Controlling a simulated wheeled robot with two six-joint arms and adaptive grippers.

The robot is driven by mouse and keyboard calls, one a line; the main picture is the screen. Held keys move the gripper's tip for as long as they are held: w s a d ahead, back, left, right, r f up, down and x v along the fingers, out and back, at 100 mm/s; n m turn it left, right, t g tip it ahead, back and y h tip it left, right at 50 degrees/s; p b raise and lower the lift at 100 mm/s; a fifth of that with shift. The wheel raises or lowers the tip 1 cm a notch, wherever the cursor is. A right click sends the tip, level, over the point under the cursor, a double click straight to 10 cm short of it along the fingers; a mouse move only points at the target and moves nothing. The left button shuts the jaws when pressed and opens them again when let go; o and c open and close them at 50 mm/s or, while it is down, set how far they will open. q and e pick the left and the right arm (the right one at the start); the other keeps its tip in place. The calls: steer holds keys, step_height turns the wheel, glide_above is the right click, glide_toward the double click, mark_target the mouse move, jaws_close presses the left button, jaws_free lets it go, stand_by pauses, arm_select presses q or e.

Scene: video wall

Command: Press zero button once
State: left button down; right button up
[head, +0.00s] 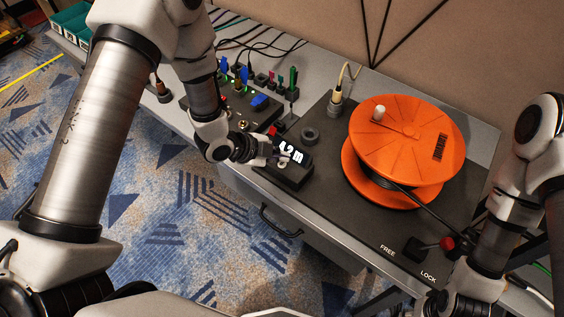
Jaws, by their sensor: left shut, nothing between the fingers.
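A black counter box (291,177) with a lit display (291,151) reading "4.2 m" sits at the front edge of the bench. A small pale round button (282,163) shows on the box just below the display; I cannot read a label on it. My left gripper (270,157) is shut and empty, with its fingertips at the button's left side. I cannot tell whether they touch it. My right gripper (447,303) is low at the right, near the bench's front edge, and its fingers are not clear.
An orange cable reel (405,140) stands right of the box on a black plate. A switch panel (255,105) with blue and green plugs lies behind my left gripper. A drawer handle (276,222) is below.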

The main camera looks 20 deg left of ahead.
mark_target(280, 165)
arm_select(q)
steer(key=shift+f, duration=0.35)
steer(key=shift+f+b, duration=0.4)
steer(key=shift+b, duration=0.05)
stand_by(0.4)
steer(key=shift+r+p, duration=0.6)
steer(key=shift+r, duration=0.25)
step_height(280, 165, up, 5)
steer(key=p, duration=0.4)
steer(key=shift+r, duration=0.1)
stand_by(0.6)
